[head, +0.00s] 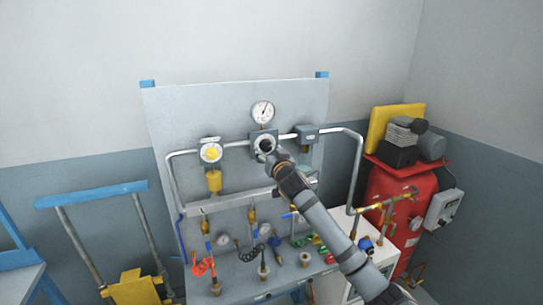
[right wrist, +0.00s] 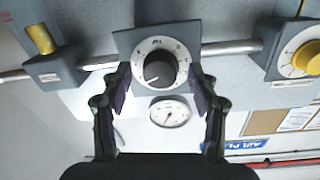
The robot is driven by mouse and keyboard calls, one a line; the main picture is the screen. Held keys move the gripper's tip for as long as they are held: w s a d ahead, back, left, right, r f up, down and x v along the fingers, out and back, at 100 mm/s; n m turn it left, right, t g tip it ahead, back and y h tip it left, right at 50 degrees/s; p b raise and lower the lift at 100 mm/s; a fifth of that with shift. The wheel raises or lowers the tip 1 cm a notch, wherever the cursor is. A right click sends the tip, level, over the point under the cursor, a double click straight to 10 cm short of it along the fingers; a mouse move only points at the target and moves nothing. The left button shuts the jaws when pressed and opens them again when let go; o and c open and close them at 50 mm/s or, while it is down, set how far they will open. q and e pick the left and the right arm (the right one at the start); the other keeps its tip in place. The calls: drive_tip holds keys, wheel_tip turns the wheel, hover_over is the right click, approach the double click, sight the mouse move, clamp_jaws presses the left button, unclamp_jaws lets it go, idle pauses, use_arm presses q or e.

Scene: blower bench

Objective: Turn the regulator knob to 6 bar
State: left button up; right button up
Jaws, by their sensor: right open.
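The regulator knob (right wrist: 162,69) is dark and round, on a pale scale dial, in the middle of the right wrist view. Its white pointer mark points to the lower left there. My right gripper (right wrist: 160,82) is open, one finger on each side of the knob; I cannot tell whether they touch it. In the head view my right gripper (head: 268,152) is in front of the regulator (head: 257,136) and hides much of the knob. The white pressure gauge (head: 263,112) sits above it, and shows below the knob in the right wrist view (right wrist: 169,112). My left gripper is not in view.
A yellow-knobbed unit (head: 211,152) is left of the regulator and a grey box (head: 306,134) right of it, joined by pipes. Fittings and coloured hoses hang lower on the panel (head: 190,110). A red compressor tank (head: 400,205) stands at the right.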

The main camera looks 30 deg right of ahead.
drive_tip(key=v, duration=1.1)
drive_tip(key=shift+s+a, duration=0.15)
drive_tip(key=shift+s, duration=0.1)
